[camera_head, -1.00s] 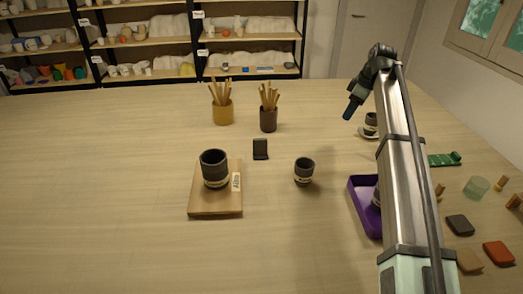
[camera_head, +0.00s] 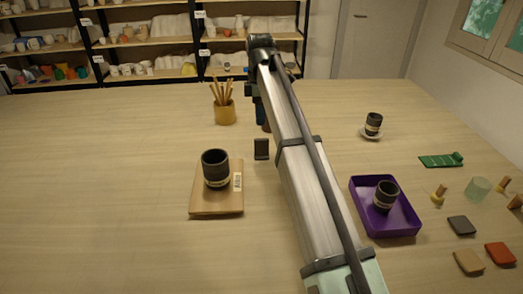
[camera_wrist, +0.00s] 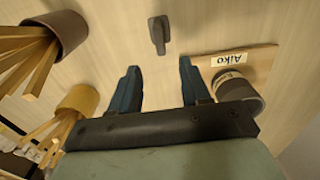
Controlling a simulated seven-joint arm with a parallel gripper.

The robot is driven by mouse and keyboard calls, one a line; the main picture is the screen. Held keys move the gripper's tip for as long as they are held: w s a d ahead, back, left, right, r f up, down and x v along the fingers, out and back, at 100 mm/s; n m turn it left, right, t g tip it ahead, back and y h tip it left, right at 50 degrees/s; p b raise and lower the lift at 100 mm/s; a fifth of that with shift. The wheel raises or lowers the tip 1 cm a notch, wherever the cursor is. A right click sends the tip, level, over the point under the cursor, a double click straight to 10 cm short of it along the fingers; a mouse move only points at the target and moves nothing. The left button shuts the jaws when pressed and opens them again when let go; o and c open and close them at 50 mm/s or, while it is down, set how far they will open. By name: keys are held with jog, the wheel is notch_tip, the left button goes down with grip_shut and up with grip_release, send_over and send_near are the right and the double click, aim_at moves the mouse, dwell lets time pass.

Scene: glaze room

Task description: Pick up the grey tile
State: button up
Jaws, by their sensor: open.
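A small dark grey upright tile-like piece with a foot (camera_head: 261,149) stands on the table in the head view. In the wrist view this grey piece (camera_wrist: 158,33) lies ahead of the gap between my fingertips, apart from them. A flat dark grey tile (camera_head: 461,225) lies at the right of the table in the head view, far from my gripper. Which one the task means I cannot tell. My gripper (camera_wrist: 158,78) is open and empty. In the head view it is beyond the upright piece, partly hidden behind my arm.
A dark cup (camera_head: 215,168) stands on a wooden board (camera_head: 205,208), left of the upright piece. A mustard pot of sticks (camera_head: 225,112) and a brown pot (camera_wrist: 62,28) are near my gripper. A purple tray (camera_head: 400,232) holds another cup (camera_head: 384,197). The left table is clear.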

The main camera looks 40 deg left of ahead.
aim_at(262, 139)
jog(key=f, duration=1.3)
jog(key=shift+w+d+f, duration=0.15)
jog(key=shift+d+f, duration=0.05)
jog(key=shift+c, duration=0.2)
grip_shut()
